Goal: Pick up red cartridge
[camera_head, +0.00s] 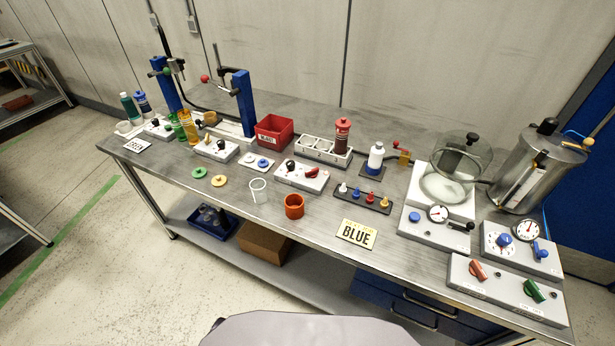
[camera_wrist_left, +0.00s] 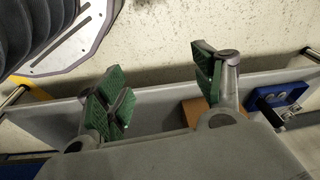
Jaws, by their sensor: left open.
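The red cartridge (camera_head: 343,135), a dark red cylinder with a bright red cap, stands upright in the right end of a white rack (camera_head: 312,148) on the table. The rack's other holes look empty. My left gripper (camera_wrist_left: 165,84) shows only in the left wrist view, its two green-padded fingers wide apart with nothing between them. It is over the lower shelf and floor area, away from the cartridge, which is not in that view. My right gripper is not in view.
A glass vessel (camera_head: 455,170) stands further right. The lower shelf holds a cardboard box (camera_head: 265,243) and blue tray (camera_head: 203,228).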

